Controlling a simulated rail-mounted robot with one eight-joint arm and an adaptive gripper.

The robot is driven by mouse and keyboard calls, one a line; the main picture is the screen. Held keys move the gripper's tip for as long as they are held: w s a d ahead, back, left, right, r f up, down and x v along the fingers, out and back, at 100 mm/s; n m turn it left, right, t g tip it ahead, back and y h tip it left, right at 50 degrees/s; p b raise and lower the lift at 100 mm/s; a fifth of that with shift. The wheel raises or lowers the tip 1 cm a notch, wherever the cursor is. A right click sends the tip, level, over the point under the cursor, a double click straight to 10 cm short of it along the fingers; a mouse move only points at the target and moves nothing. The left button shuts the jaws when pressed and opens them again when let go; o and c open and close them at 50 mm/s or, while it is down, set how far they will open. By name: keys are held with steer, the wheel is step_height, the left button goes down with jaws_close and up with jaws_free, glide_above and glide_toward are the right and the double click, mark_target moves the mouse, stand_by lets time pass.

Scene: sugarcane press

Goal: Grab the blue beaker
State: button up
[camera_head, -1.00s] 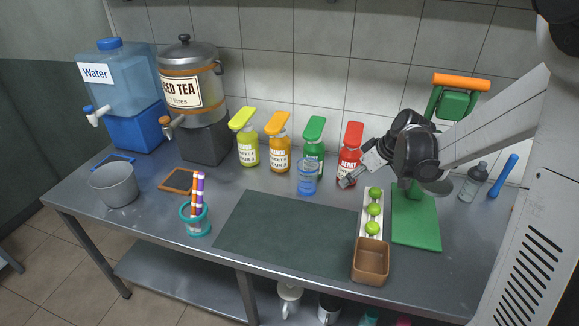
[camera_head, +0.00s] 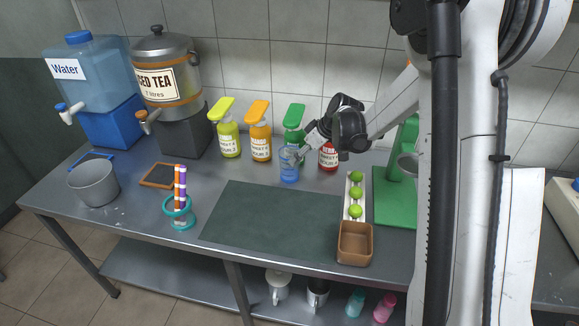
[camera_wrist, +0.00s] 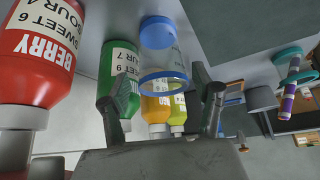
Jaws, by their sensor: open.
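The blue beaker (camera_head: 289,168) is clear with a blue tint and stands upright on the steel counter, in front of the green-capped bottle. In the wrist view the beaker (camera_wrist: 158,58) shows upside down, its blue rim nearest me, between the lines of my two fingers. My gripper (camera_head: 301,152) is at the beaker's upper right in the head view, reaching in from the right. In the wrist view its fingers (camera_wrist: 161,82) are spread, one on each side of the rim. I see no clear contact, and cannot tell how far the fingers reach around it.
Close by stand the green-capped bottle (camera_head: 293,122), the red berry bottle (camera_head: 328,157), the orange bottle (camera_head: 260,143) and the yellow one (camera_head: 229,141). A tray of green limes (camera_head: 346,207) and a brown box (camera_head: 354,243) are to the right. The dark mat (camera_head: 270,217) is clear.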

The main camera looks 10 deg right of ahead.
mark_target(292, 156)
steer(key=w+a+f, duration=0.2)
steer(key=w+f, duration=0.1)
steer(key=shift+a, duration=0.3)
steer(key=shift+w+a+f, duration=0.25)
steer(key=shift+a+f, duration=0.05)
steer(key=shift+f, duration=0.3)
steer(key=c, duration=1)
steer(key=shift+s+r, duration=0.1)
steer(key=shift+r, duration=0.05)
